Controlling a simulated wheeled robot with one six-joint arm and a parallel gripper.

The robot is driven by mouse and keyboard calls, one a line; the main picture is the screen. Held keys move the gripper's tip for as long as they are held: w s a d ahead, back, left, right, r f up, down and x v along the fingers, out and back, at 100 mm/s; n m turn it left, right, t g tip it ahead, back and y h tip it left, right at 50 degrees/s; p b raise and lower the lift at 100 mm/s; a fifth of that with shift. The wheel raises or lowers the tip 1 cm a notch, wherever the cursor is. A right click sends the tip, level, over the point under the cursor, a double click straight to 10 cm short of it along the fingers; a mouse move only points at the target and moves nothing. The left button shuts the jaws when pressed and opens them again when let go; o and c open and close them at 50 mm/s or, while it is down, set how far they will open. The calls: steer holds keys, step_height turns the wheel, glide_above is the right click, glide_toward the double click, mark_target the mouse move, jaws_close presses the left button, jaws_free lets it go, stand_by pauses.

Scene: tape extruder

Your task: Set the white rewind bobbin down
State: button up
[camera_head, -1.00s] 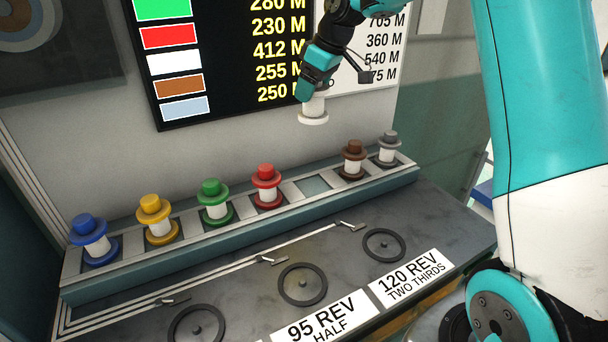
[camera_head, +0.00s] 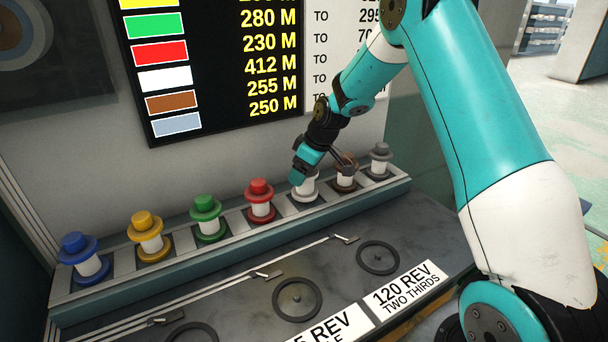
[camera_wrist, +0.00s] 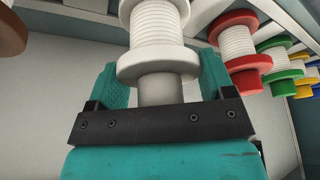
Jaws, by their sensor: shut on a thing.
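The white rewind bobbin (camera_head: 306,189) stands upright at the rack slot between the red and brown bobbins. Whether its base rests fully in the slot I cannot tell. My gripper (camera_head: 303,172) is shut on its top knob from above. In the wrist view the white bobbin (camera_wrist: 158,45) is between the two teal fingers of my gripper (camera_wrist: 160,90), which hold its narrow end. The rack (camera_head: 110,285) runs along the back of the bench.
The red bobbin (camera_head: 260,200) stands left of the white one, and the brown bobbin (camera_head: 346,178) is close on its right, partly behind my wrist. Green (camera_head: 208,219), yellow (camera_head: 146,235), blue (camera_head: 83,258) and grey (camera_head: 380,162) bobbins fill other slots. Black rings (camera_head: 297,298) lie in front.

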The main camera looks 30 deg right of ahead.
steer(key=shift+f, duration=0.8)
steer(key=shift+f, duration=0.15)
steer(key=o, duration=1.1)
steer(key=shift+s+d+r, duration=0.1)
steer(key=shift+d+r, duration=0.05)
steer(key=shift+r, duration=0.45)
steer(key=a+v, duration=0.1)
steer(key=v, duration=1)
steer(key=s+a+r+g+y, duration=0.1)
steer(key=s+a+r, duration=0.4)
steer(key=s+a, duration=0.7)
steer(key=shift+s+a+r+g+y+p, duration=0.15)
steer(key=shift+s+a+r+g, duration=0.3)
steer(key=shift+s+a, duration=2)
steer(key=shift+s+a+r+g+y+p, duration=0.1)
steer(key=shift+s+a+r+g+p, duration=0.3)
steer(key=shift+s, duration=3.9)
steer(key=shift+s+a+r+g+y+p, duration=0.1)
steer(key=shift+s+a+r+g, duration=0.3)
steer(key=shift+s+a, duration=2.15)
